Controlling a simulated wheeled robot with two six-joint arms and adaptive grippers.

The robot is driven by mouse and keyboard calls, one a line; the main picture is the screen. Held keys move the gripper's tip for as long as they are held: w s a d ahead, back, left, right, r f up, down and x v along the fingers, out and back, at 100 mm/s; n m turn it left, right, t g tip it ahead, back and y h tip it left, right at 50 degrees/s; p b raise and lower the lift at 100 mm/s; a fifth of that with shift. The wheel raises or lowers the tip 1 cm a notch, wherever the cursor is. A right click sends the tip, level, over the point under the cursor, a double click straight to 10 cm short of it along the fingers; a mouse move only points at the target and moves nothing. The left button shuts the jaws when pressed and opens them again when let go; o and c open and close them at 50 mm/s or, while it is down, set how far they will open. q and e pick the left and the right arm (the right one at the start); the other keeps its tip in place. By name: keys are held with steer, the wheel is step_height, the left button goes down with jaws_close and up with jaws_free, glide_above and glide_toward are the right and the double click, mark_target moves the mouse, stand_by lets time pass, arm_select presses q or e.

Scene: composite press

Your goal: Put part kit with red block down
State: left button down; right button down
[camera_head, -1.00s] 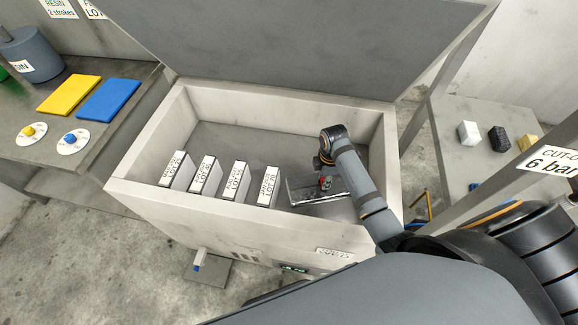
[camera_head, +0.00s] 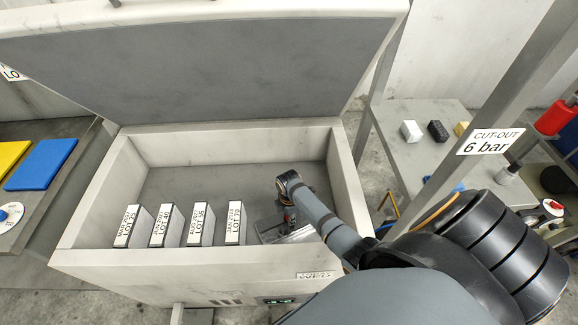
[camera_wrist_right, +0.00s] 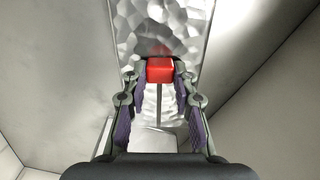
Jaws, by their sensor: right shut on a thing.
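The part kit is a crinkled silver packet (camera_head: 301,234) with a red block (camera_wrist_right: 160,70) on it. It is inside the pale chest (camera_head: 82,262), near the right wall, to the right of a row of labelled lots. My right gripper (camera_wrist_right: 159,84) is shut on the red block, with a finger on each side of it. In the head view my right gripper (camera_head: 289,216) is small and partly hidden by my arm. In the wrist view the silver packet (camera_wrist_right: 160,25) runs above and below the block. I cannot tell whether it touches the chest floor. My left gripper is not in view.
Several upright white lot boxes (camera_head: 236,222) stand along the chest's front left. The chest lid (camera_head: 220,70) is open. The chest floor (camera_head: 200,185) behind them is clear. A grey post (camera_head: 500,90) and a side table (camera_head: 400,160) with small blocks stand at the right.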

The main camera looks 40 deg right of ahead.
steer(key=shift+f, duration=0.25)
steer(key=c, duration=1.1)
jaws_free()
steer(key=shift+o, duration=0.2)
step_height(320, 180, up, 12)
steer(key=p, duration=0.1)
steer(key=shift+r+p, duration=0.25)
steer(key=shift+p, duration=0.05)
